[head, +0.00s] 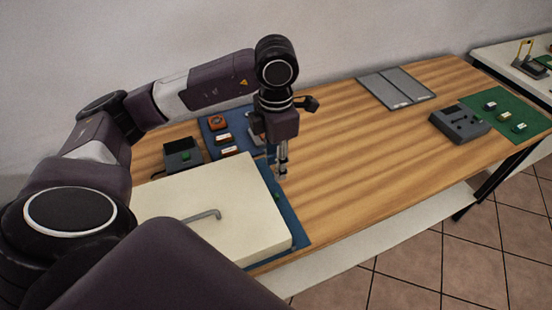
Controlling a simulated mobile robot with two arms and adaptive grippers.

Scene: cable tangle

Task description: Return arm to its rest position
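My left arm comes in from the left and bends over the wooden table (340,170). My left gripper (282,176) hangs downward at the far right corner of a cream-coloured box or lid with a grey handle (165,205). Its fingers appear close together and seen nearly edge-on, so I cannot tell whether they are open or shut. I see nothing clearly held in it. My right gripper is not in view.
A blue mat (293,225) shows past the cream box, with small orange and white parts behind it. A dark device (182,155) stands left of them. A grey folded panel (397,88), a grey box (459,124) and a green mat (515,108) lie right. The table's middle is clear.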

